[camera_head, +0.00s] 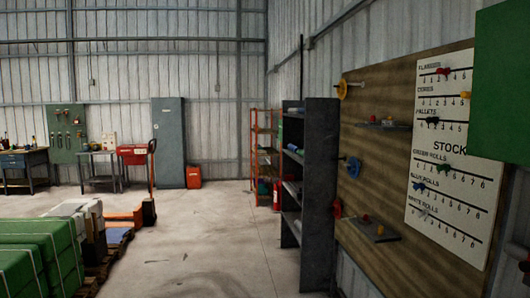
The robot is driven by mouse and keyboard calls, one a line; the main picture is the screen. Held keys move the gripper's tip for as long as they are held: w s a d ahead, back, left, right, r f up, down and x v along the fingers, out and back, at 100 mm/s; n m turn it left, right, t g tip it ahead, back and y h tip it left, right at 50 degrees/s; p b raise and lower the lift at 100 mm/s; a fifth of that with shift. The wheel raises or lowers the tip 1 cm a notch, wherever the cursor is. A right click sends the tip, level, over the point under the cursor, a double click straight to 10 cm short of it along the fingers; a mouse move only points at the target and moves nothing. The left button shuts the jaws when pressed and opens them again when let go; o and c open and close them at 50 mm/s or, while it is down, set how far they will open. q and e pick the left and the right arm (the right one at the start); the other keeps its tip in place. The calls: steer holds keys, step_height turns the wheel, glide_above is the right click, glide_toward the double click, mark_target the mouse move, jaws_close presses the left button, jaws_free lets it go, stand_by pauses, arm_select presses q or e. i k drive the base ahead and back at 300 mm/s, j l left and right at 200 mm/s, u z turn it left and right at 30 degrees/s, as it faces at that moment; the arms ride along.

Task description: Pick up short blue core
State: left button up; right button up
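I cannot pick out a short blue core for certain. A dark grey shelf unit (318,190) stands right of centre, seen from its side. Small rolls or tubes (293,188) lie on its shelves, some pale and some bluish, too small to tell apart. Neither of my grippers is in view.
Green wrapped stacks (40,250) on pallets fill the lower left, near an orange pallet truck (130,214). Workbenches (22,158) and a grey cabinet (168,142) line the back wall. A white stock chart (452,150) hangs at right. The concrete floor (215,245) between is clear.

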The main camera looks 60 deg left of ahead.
mark_target(294, 148)
steer(key=u, duration=1.95)
steer(key=i+u, duration=0.4)
steer(key=i, duration=1.4)
steer(key=i+j, duration=0.1)
steer(key=i, duration=4.45)
